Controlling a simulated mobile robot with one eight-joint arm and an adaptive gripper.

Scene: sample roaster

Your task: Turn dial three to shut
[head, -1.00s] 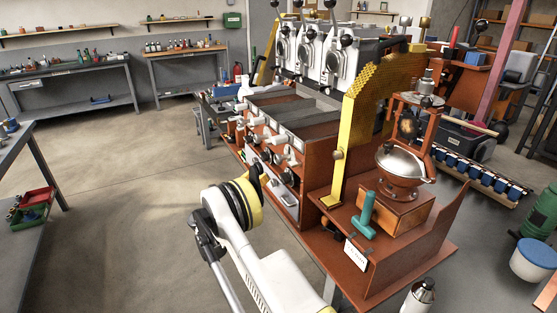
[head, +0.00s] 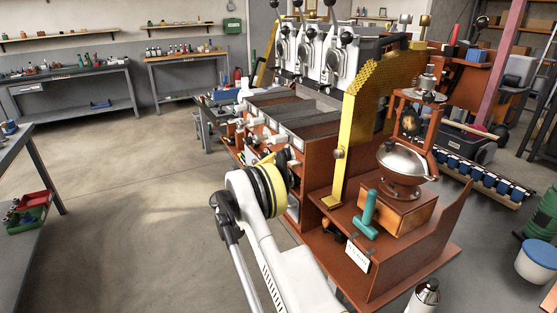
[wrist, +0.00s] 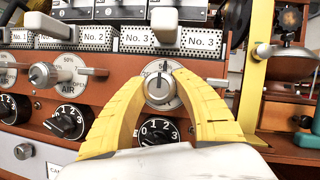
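In the wrist view, a silver dial knob (wrist: 159,90) on a round white scale sits in the third column, below a "No. 3" label (wrist: 202,39). Its dark mark points roughly up. The yellow fingers of my gripper (wrist: 159,77) stand apart on either side of this knob; I cannot tell whether they touch it. A black dial (wrist: 158,131) with numbers shows below, between the fingers, partly hidden by the gripper body.
The neighbouring air dial (wrist: 43,75) and another black dial (wrist: 67,122) are left of my gripper. A pale bar (wrist: 218,82) sticks out right of the knob, close to the right finger. A yellow post (head: 354,130) and teal handle (head: 369,207) stand right of my arm.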

